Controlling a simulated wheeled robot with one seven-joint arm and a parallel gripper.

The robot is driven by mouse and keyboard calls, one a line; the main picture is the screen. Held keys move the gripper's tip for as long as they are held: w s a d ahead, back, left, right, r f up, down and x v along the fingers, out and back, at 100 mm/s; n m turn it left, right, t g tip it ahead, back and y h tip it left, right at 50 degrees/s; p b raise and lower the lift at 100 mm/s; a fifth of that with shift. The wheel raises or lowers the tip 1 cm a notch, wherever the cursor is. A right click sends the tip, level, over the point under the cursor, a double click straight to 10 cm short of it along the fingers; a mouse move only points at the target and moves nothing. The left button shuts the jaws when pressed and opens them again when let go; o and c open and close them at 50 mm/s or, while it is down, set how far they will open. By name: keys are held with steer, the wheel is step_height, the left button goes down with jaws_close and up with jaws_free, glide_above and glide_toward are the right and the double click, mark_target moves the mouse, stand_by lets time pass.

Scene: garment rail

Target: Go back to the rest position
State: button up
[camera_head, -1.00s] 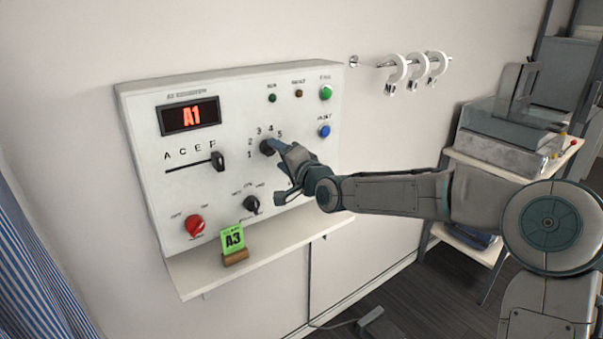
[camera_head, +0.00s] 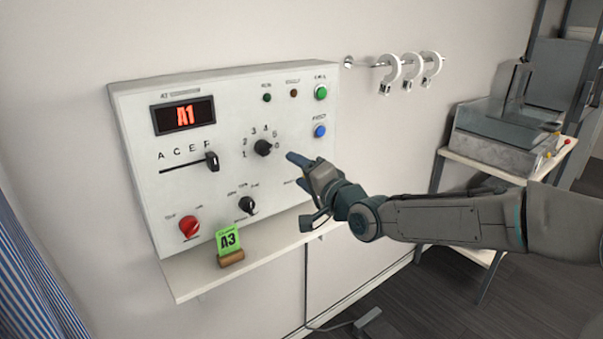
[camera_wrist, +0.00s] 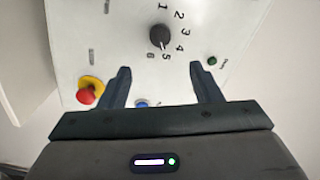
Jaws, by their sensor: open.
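My gripper (camera_head: 297,170) is open and empty, in front of the right part of the white control panel (camera_head: 180,105). In the head view its fingers are right of and below the black numbered dial (camera_head: 263,148) and appear apart from it. In the wrist view (camera_wrist: 160,68) the two fingers are spread. The dial (camera_wrist: 160,37) lies beyond the gap between them, its pointer near 5.
The panel has a slider (camera_head: 211,161), red knob (camera_head: 189,227), lower black knob (camera_head: 247,205), green button (camera_head: 321,92) and blue button (camera_head: 319,131). A red button on yellow (camera_wrist: 88,90) shows in the wrist view. White rings (camera_head: 411,72) hang on a rail. A cart (camera_head: 470,158) stands right.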

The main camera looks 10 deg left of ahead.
stand_by(0.4)
step_height(320, 180, down, 10)
steer(key=s+d+n+g+h, duration=0.2)
steer(key=h, duration=0.2)
steer(key=s+d+f+n+g+h, duration=0.1)
steer(key=s+d+f+h, duration=0.15)
steer(key=d, duration=0.25)
steer(key=s+d+f+n+g+h, duration=0.1)
steer(key=d+f+h, duration=0.3)
steer(key=d, duration=0.1)
steer(key=s+d+r+g+h, duration=0.1)
steer(key=s+d+g, duration=0.1)
steer(key=s+d, duration=0.7)
steer(key=s+d+r+g+h, duration=0.1)
steer(key=s+d+g+h, duration=0.1)
steer(key=s+d, duration=0.7)
steer(key=s, duration=0.4)
steer(key=shift+g, duration=0.3)
steer(key=shift+c, duration=0.4)
